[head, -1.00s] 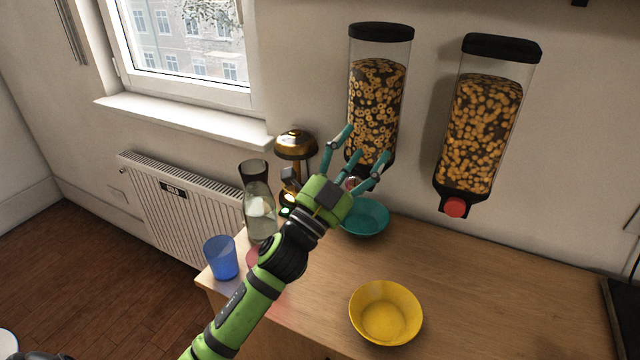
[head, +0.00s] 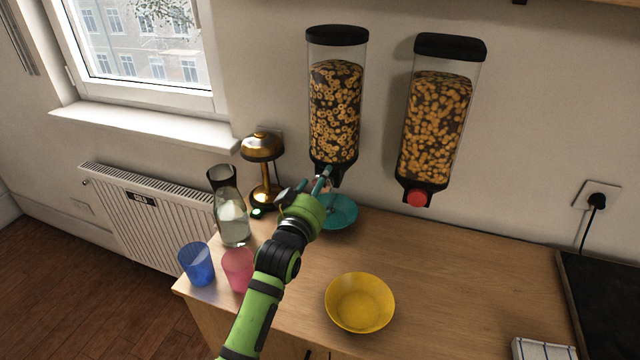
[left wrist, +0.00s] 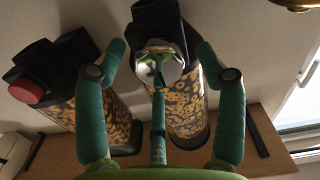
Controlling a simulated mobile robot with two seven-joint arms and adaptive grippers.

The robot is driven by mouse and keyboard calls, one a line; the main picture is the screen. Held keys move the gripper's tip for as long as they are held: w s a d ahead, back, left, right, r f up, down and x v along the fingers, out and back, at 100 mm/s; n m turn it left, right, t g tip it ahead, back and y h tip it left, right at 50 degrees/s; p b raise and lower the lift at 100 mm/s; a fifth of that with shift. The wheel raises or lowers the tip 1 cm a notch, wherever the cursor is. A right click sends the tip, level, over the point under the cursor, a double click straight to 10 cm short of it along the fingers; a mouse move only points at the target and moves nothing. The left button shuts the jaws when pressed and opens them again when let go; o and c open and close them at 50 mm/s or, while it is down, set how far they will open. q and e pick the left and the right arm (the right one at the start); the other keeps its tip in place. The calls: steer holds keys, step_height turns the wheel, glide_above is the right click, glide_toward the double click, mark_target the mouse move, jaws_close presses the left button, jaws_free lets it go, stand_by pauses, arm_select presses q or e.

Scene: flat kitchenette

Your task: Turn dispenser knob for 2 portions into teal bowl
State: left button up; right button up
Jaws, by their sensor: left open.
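The left dispenser (head: 335,105), filled with ring-shaped cereal, hangs on the wall above the teal bowl (head: 342,214). My arm and hand partly cover the bowl. My left gripper (head: 316,186) is at the dispenser's lower end and hides its knob in the head view. In the left wrist view, the shiny silver knob (left wrist: 160,62) sits between the spread teal fingers of the open gripper (left wrist: 161,72). I cannot tell whether any finger touches it. My right gripper is in neither view.
A second dispenser (head: 435,125) with a red knob (head: 417,198) hangs to the right. A yellow bowl (head: 360,302), blue cup (head: 197,264), pink cup (head: 238,268), carafe (head: 231,215) and brass lamp (head: 262,148) stand on the counter (head: 460,270).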

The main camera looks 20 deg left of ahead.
arm_select(q)
steer(key=shift+w, duration=0.1)
steer(key=shift+r, duration=0.1)
steer(key=c, duration=1.2)
steer(key=shift+o, duration=0.2)
steer(key=shift+r+m, duration=0.15)
steer(key=shift+m, duration=0.15)
steer(key=shift+d+m+p, duration=0.2)
steer(key=shift+m+p, duration=2.2)
steer(key=shift+m, duration=6.3)
